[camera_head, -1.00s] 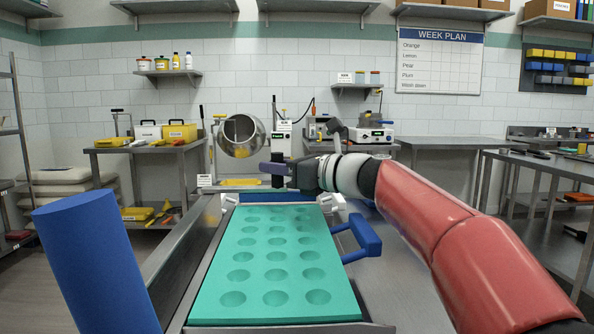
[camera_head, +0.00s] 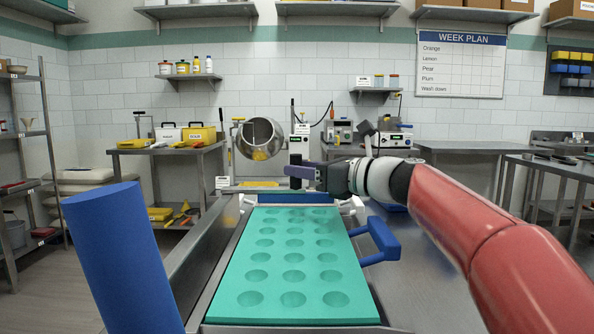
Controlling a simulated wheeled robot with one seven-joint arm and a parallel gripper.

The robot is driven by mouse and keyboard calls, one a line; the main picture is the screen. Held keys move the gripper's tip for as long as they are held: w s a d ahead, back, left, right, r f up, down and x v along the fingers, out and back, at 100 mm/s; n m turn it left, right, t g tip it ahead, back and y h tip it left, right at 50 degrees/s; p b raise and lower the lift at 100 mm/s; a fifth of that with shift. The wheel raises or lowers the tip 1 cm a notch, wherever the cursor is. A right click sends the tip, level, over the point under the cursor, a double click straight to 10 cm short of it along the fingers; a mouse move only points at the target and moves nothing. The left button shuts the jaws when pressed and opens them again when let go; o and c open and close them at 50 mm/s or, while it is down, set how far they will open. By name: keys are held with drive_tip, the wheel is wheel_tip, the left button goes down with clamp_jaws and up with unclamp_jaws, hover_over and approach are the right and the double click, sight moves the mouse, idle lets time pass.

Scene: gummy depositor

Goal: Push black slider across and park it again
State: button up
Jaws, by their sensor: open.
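A dark upright piece (camera_head: 295,184), probably the black slider, stands at the far end of the bench, behind the teal mould tray (camera_head: 234,290). My gripper (camera_head: 299,171), with purple fingers, reaches in from the right at the height of this dark piece and overlaps it in the picture. I cannot tell whether they touch. The gripper is open. The fingers and wrist hide part of the dark piece and of the depositor behind.
A blue handle (camera_head: 382,242) sticks out right of the tray. A large blue cylinder (camera_head: 122,262) stands at the front left. A round metal drum (camera_head: 259,139) is behind the bench. Side tables stand at the back left and right.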

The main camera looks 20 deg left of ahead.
drive_tip(key=v, duration=0.5)
drive_tip(key=shift+s+d, duration=0.15)
drive_tip(key=shift+d, duration=0.15)
drive_tip(key=shift+b, duration=0.3)
drive_tip(key=p+x, duration=0.1)
drive_tip(key=x, duration=0.7)
clamp_jaws()
